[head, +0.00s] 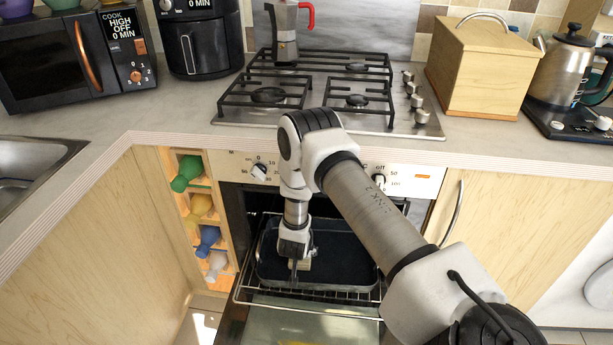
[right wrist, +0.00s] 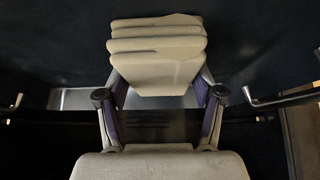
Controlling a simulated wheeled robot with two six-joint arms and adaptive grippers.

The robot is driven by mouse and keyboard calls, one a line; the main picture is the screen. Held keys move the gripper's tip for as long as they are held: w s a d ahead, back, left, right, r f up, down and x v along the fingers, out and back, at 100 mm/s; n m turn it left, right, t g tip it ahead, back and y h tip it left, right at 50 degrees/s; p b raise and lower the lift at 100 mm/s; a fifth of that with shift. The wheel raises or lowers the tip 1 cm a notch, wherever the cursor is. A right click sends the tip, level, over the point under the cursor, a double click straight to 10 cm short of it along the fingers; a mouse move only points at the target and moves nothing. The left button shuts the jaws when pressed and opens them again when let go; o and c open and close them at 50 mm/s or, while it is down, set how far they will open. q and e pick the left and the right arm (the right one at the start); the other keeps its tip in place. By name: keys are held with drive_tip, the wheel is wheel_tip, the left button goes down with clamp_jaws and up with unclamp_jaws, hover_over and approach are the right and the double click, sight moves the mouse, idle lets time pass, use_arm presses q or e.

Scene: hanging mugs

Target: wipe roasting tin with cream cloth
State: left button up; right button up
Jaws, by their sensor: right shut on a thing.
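The roasting tin (head: 345,257) is a dark, rectangular pan on a pulled-out wire rack in the open oven. My right gripper (head: 299,267) reaches down into the left part of the tin. It is shut on the cream cloth (head: 305,265), a small folded pad low in the tin. In the right wrist view the layered cloth (right wrist: 157,50) sits between the fingertips of my right gripper (right wrist: 160,88). I cannot tell whether the cloth touches the tin's floor. My left gripper is not in view.
The oven rack (head: 250,293) surrounds the tin, above the lowered glass door (head: 310,318). The hob (head: 335,95) with a moka pot (head: 285,35) is above. A bottle rack (head: 203,222) stands left of the oven; a cupboard with a handle (head: 453,213) is right.

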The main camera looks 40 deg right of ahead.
sight(313, 259)
drive_tip(key=shift+w+a, duration=1.2)
drive_tip(key=shift+w, duration=0.1)
drive_tip(key=shift+s+d+f+p, duration=0.1)
drive_tip(key=shift+s+d+p, duration=0.3)
drive_tip(key=shift+s+d, duration=0.9)
drive_tip(key=shift+s, duration=0.15)
drive_tip(key=shift+s+d+p, duration=0.45)
drive_tip(key=shift+s+d, duration=0.35)
drive_tip(key=shift+s, duration=0.25)
drive_tip(key=shift+s+d, duration=0.3)
drive_tip(key=shift+d, duration=0.05)
